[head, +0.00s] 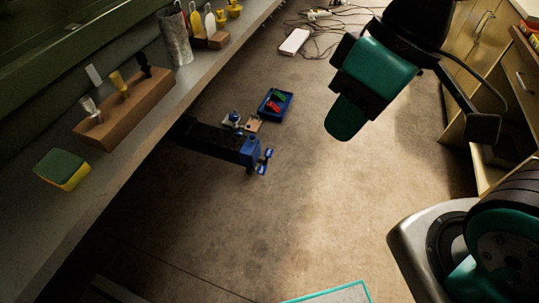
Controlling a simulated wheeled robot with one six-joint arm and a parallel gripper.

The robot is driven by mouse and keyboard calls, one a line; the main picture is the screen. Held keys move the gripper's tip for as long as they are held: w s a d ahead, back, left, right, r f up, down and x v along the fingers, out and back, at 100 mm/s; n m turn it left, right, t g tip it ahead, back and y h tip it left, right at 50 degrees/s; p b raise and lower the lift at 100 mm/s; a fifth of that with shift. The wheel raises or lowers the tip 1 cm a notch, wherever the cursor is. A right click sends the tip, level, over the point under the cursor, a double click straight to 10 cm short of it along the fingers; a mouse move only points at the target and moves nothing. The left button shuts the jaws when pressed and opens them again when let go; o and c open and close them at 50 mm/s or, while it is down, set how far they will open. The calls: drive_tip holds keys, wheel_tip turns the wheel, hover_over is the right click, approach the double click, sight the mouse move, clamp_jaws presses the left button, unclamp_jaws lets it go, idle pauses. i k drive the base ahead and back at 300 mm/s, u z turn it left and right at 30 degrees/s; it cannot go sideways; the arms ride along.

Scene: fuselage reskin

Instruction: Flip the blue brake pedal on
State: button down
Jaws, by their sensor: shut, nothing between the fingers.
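A small blue pedal unit (250,151) sits at the near end of a dark bar, low beside the bench. Small blue pedals (264,161) stick out from its right side. They are too small to tell which is the brake pedal or how it is set. My gripper (345,120), teal and black, hangs in the upper right of the head view. It is shut and empty, pointing down and left, apart from the pedals and to their upper right in the picture.
A blue tray (264,112) with red and green items lies behind the pedals. A bench (115,165) runs along the left, holding a sponge (62,170) and a wooden block (130,106). Cabinets (487,30) stand at right. The middle floor is clear.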

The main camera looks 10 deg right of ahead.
sight(268, 153)
drive_tip(key=z, duration=0.25)
drive_tip(key=i, duration=1.25)
drive_tip(key=u, duration=0.3)
